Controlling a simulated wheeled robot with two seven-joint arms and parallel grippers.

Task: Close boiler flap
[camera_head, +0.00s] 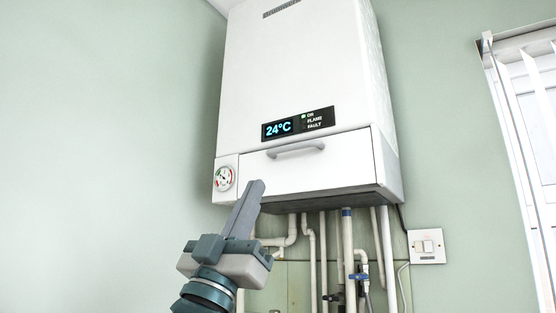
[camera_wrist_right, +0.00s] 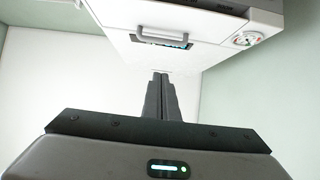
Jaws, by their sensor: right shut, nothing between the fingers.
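The white boiler (camera_head: 300,70) hangs on the wall. Its flap (camera_head: 310,172), with a grey handle (camera_head: 296,148), is at the lower front below the display. The flap looks flush or nearly flush with the front; a small gap cannot be ruled out. In the right wrist view the flap (camera_wrist_right: 115,32) and handle (camera_wrist_right: 163,37) appear at the top, upside down. My right gripper (camera_head: 256,186) is shut and empty, pointing up near the flap's lower left corner in the picture. Its fingertips (camera_wrist_right: 160,76) appear apart from the handle. My left gripper is not in view.
A pressure gauge (camera_head: 224,178) sits left of the flap. Several pipes (camera_head: 348,250) run down below the boiler. A wall switch (camera_head: 427,246) is at the right, and a window with blinds (camera_head: 530,120) is farther right. The wall at left is clear.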

